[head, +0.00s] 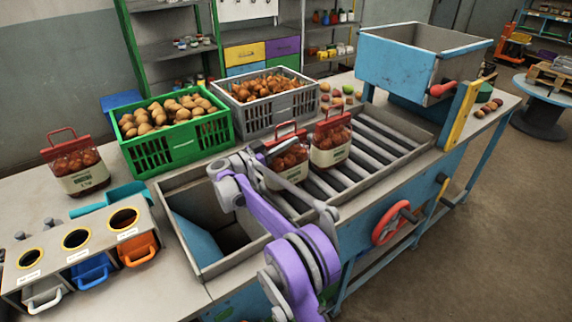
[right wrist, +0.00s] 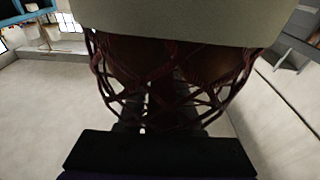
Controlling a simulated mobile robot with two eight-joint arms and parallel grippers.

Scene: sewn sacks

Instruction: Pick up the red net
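Three red net bags of onion-like produce with white labels and red handles show in the head view. One red net (head: 75,166) stands on the table at the left. A second (head: 289,164) and a third (head: 331,141) stand side by side on the roller conveyor. My right gripper (head: 257,158) is at the left side of the second net, and its fingers are mostly hidden. In the right wrist view a dark red net (right wrist: 170,85) with a pale label fills the middle, very close to the gripper. Whether the fingers close on it cannot be seen. My left gripper is out of view.
A green crate of potatoes (head: 180,142) and a grey crate of onions (head: 273,121) stand behind. An open metal chute (head: 196,266) lies left of the rollers (head: 375,146). A blue hopper (head: 405,62) stands at the right end. Small bins (head: 90,270) are front left.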

